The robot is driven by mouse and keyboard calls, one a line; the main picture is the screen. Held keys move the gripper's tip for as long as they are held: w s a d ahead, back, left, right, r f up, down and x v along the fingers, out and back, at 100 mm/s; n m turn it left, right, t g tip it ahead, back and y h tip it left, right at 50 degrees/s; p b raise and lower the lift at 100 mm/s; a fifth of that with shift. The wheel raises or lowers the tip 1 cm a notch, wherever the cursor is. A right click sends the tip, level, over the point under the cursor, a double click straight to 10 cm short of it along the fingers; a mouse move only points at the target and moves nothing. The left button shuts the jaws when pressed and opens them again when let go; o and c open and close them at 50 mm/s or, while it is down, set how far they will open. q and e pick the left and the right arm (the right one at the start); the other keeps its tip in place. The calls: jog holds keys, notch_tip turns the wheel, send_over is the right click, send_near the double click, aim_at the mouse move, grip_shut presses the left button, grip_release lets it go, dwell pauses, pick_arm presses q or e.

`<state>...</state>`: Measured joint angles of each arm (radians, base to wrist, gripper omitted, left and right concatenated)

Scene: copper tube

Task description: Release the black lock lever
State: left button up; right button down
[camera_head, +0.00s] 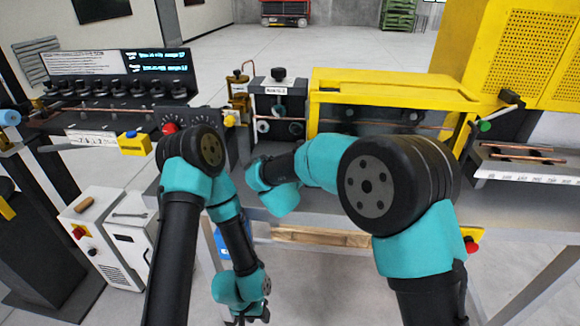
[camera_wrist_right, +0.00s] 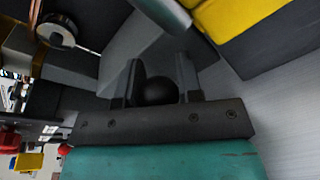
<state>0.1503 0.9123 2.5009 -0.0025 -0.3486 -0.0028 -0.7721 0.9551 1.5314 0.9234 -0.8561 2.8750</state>
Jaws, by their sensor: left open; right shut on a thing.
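In the right wrist view, a round black knob (camera_wrist_right: 158,91), which looks like the end of the black lock lever, sits between the two dark fingers of my right gripper (camera_wrist_right: 160,76). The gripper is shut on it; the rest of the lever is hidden. In the head view, my right arm reaches to the bench front below the clamp unit (camera_head: 278,100), and its fingers are hidden behind its own wrist. My left gripper (camera_head: 250,317) hangs low in front of the bench at the bottom edge, open and empty, partly cut off.
A copper tube (camera_head: 95,110) runs along the bench from the left fixture. A yellow guard (camera_head: 390,90) covers the middle right. A green-knobbed lever (camera_head: 485,126) and a rack with copper pieces (camera_head: 530,155) stand right. A white cabinet (camera_head: 120,235) stands on the floor at left.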

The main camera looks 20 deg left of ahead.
jog(key=shift+f, duration=0.1)
jog(key=c, duration=0.8)
grip_release()
jog(key=v, duration=1.7)
jog(key=shift+s, duration=0.2)
jog(key=shift+d, duration=0.1)
